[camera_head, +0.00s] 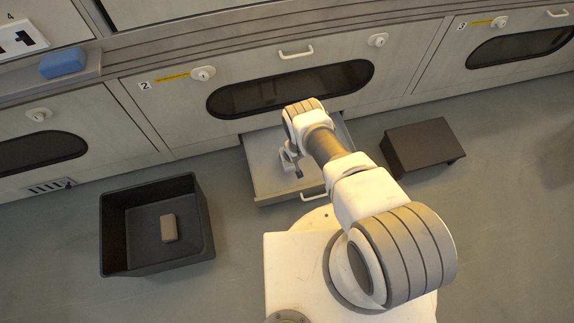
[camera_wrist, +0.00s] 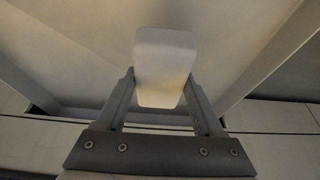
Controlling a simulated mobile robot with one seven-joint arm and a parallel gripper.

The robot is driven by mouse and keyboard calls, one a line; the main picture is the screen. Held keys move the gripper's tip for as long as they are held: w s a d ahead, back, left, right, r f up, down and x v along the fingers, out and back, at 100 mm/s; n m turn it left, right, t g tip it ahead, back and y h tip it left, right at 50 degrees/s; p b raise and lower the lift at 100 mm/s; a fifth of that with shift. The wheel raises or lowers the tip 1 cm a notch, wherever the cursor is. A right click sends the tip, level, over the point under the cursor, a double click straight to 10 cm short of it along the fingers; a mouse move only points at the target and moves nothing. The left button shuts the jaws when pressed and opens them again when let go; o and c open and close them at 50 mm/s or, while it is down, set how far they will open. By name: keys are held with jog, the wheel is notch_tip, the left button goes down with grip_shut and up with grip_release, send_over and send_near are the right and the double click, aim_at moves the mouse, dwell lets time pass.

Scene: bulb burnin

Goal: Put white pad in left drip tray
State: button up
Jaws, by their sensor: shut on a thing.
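The white pad (camera_wrist: 165,55) is a small rounded block in the wrist view. My gripper (camera_wrist: 162,88) is shut on it, with one finger at each side. In the head view my gripper (camera_head: 290,162) points down over a pulled-out tray (camera_head: 262,152) below the door marked 2. The pad cannot be made out there. The wrist view shows a pale surface and light walls around the pad. I cannot tell whether the pad touches the tray floor.
A black bin (camera_head: 118,235) with a grey-brown block (camera_head: 169,228) stands on the floor at left. A dark low box (camera_head: 421,147) stands right of the tray. A blue block (camera_head: 63,63) lies on the ledge at upper left. Floor between bin and tray is clear.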

jog(key=shift+s+a+f, duration=0.4)
jog(key=shift+s+f, duration=0.15)
jog(key=shift+s, duration=0.2)
jog(key=shift+s+f, duration=0.1)
jog(key=shift+f, duration=0.15)
notch_tip(320, 180, down, 4)
jog(key=b, duration=0.2)
jog(key=shift+r+b, duration=0.15)
jog(key=shift+b, duration=0.2)
jog(key=shift+r, duration=0.1)
jog(key=o, duration=1.5)
jog(key=shift+r, duration=0.15)
